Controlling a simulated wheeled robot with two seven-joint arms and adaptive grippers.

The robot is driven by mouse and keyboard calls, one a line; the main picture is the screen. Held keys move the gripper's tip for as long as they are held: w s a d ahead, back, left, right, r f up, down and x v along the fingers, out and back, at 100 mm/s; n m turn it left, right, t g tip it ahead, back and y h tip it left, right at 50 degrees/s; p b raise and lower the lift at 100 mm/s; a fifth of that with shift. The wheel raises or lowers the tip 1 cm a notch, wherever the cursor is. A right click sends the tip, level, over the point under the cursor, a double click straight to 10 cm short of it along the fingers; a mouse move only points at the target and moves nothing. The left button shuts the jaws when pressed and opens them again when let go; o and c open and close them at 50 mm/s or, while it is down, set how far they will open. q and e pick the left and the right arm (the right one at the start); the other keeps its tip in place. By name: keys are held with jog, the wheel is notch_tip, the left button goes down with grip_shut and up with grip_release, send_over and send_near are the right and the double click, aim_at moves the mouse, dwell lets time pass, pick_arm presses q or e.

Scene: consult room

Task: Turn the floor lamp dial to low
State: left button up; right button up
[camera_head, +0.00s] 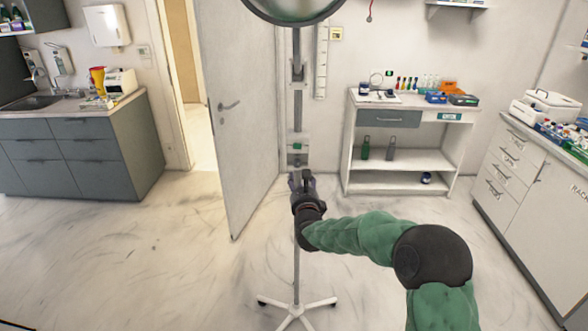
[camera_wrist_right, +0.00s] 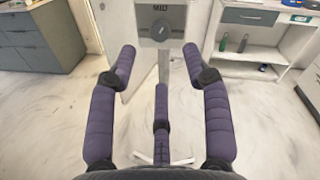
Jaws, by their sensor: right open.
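The floor lamp (camera_head: 297,97) stands upright in the middle of the head view, with its round head cut off by the top edge. Its control box (camera_head: 298,147) has a green mark. In the right wrist view the dark round dial (camera_wrist_right: 161,30) sits on the box face, under a label reading MID. The dial carries a light, slanted pointer mark. My right gripper (camera_head: 302,181) is just below the box in the head view. In the wrist view my right gripper (camera_wrist_right: 160,55) is open, its purple fingers spread below and either side of the dial, apart from it. My left gripper is out of view.
A white door (camera_head: 238,120) stands ajar left of the lamp. A white shelf cart (camera_head: 400,156) with bottles is behind on the right. The lamp's wheeled base (camera_head: 297,312) spreads on the floor. A grey cabinet (camera_head: 75,155) is left; white drawers (camera_head: 505,170) are right.

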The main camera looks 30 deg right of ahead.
aim_at(298, 165)
jog(key=x, duration=0.8)
jog(key=shift+w+b, duration=0.15)
jog(key=shift+b, duration=0.15)
jog(key=shift+c, duration=0.2)
grip_shut()
